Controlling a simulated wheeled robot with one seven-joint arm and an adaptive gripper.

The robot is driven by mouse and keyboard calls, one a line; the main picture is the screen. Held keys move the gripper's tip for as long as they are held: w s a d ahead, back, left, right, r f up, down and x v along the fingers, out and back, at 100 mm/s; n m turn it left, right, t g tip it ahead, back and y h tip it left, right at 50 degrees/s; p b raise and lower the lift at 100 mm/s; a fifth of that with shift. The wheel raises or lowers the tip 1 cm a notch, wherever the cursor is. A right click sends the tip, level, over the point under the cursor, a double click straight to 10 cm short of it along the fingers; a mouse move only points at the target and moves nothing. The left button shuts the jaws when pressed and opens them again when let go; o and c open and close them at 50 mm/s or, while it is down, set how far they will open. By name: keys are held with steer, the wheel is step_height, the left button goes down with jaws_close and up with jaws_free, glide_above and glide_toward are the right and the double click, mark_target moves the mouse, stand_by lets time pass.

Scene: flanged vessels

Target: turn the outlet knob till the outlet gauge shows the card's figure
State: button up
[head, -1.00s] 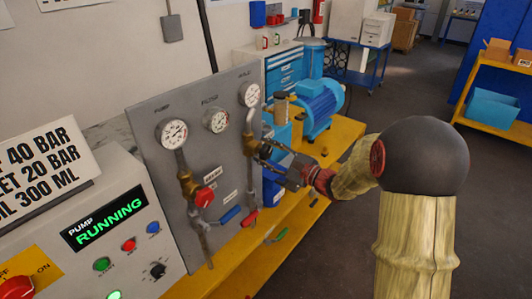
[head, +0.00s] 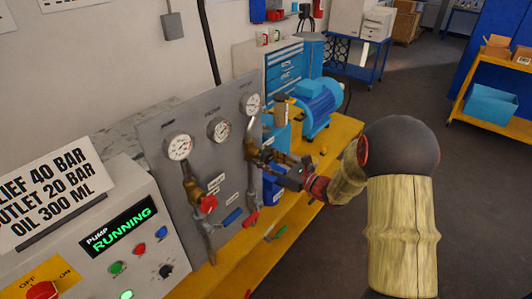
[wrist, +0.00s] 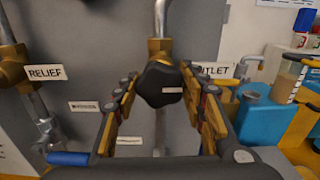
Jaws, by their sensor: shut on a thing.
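The black outlet knob (wrist: 158,84) sits on a brass valve between my gripper's fingers in the wrist view, beside a partly covered OUTLET label (wrist: 215,71). My gripper (wrist: 160,78) is shut on the knob; in the head view my gripper (head: 262,156) reaches the right-hand valve and hides the knob. The gauge above that valve (head: 250,103) is the rightmost of three on the grey panel; its needle is too small to read. The card (head: 48,195) at the left reads outlet 20 bar, relief 40 bar and oil 300 ml.
The red relief knob (head: 208,204) is on the left valve. A pump gauge (head: 178,147) and a middle gauge (head: 218,129) sit on the same panel. The control box display (head: 118,226) reads pump running. A blue motor (head: 318,104) stands on the yellow bench behind.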

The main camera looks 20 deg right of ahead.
steer(key=m+p, duration=0.5)
steer(key=shift+r+m, duration=0.2)
steer(key=shift+m, duration=0.1)
steer(key=m+p, duration=0.4)
steer(key=shift+f+m, duration=0.15)
steer(key=shift+m, duration=0.15)
steer(key=shift+p, duration=0.35)
steer(key=o, duration=1.2)
steer(key=shift+c, duration=0.2)
steer(key=shift+f, duration=0.1)
steer(key=v, duration=1.2)
